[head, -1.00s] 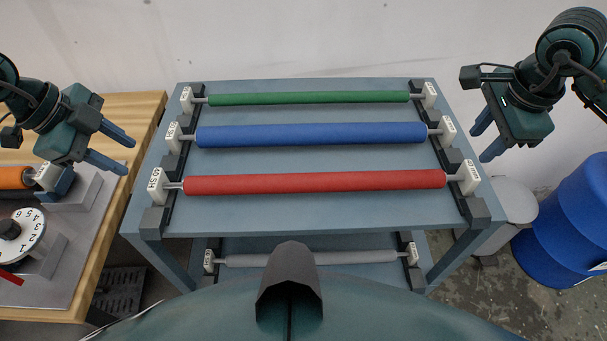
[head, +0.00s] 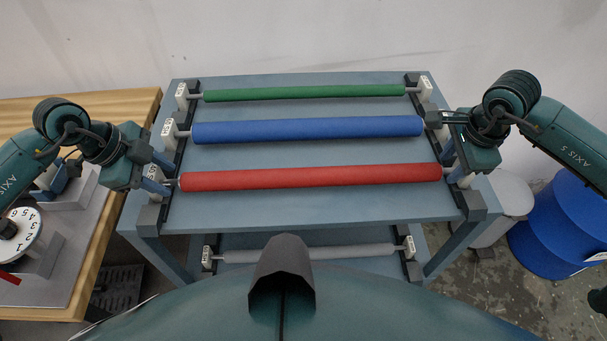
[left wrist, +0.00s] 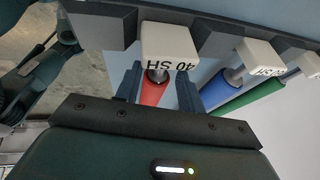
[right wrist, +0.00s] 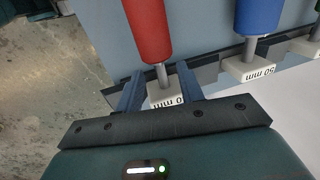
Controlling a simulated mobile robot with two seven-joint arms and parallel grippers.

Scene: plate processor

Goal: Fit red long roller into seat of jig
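The red long roller (head: 310,177) lies across the front of the blue-grey rack, its shaft ends in white end blocks. It also shows in the left wrist view (left wrist: 154,92) and the right wrist view (right wrist: 144,28). My left gripper (head: 166,176) is open at its left end, fingers on either side of the white block marked 40 SH (left wrist: 170,45). My right gripper (head: 450,165) is open at its right end, fingers on either side of the shaft and white block (right wrist: 166,97). I cannot tell whether either touches. The jig is not clearly identifiable.
A blue roller (head: 308,129) and a green roller (head: 305,93) lie behind the red one. A grey roller (head: 310,253) is on the lower shelf. A wooden table (head: 92,262) with a numbered dial (head: 24,228) stands left; a blue barrel (head: 565,228) stands right.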

